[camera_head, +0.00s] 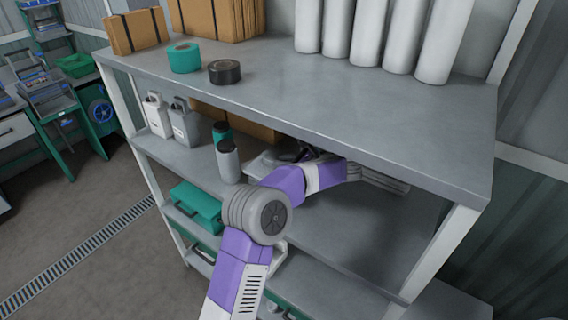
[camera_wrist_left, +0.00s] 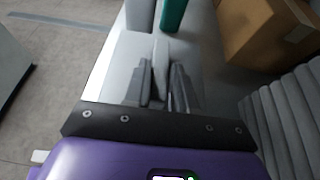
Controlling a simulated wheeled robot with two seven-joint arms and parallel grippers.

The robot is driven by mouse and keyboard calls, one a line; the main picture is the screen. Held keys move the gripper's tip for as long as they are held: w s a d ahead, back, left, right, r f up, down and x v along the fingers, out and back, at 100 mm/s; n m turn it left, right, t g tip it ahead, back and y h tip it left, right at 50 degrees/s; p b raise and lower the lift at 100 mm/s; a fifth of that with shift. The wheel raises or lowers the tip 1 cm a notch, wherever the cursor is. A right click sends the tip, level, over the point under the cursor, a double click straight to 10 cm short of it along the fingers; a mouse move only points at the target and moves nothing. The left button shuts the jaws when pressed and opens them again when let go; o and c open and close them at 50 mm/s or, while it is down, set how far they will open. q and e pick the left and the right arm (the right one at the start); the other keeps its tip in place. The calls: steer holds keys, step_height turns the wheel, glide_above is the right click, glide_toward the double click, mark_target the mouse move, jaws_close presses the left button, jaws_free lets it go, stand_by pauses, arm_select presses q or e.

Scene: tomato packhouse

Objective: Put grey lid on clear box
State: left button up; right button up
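My left gripper (camera_head: 290,154) reaches in over the middle shelf of the rack, under the top board, and is partly hidden by its own arm. A flat light grey piece (camera_head: 262,165), which may be the grey lid, lies at the gripper there. In the left wrist view the two dark fingers (camera_wrist_left: 162,85) stand close on either side of a thin pale upright part (camera_wrist_left: 160,52). I cannot tell whether they press on it. I cannot make out a clear box in either view. My right gripper is not in view.
A grey bottle (camera_head: 228,162) and a green bottle (camera_head: 222,132) stand left of the gripper, with white jugs (camera_head: 184,125) beyond. A cardboard box (camera_wrist_left: 262,35) is behind; a ribbed grey stack (camera_wrist_left: 290,125) is to the right. The top board (camera_head: 330,95) hangs over the shelf.

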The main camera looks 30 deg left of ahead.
arm_select(q)
steer(key=o, duration=0.4)
steer(key=shift+r+p, duration=0.35)
steer(key=shift+p, duration=0.15)
steer(key=shift+d+r, duration=0.25)
steer(key=shift+d, duration=0.05)
steer(key=b+v, duration=0.1)
steer(key=v, duration=1)
steer(key=shift+d, duration=0.25)
steer(key=shift+f, duration=0.1)
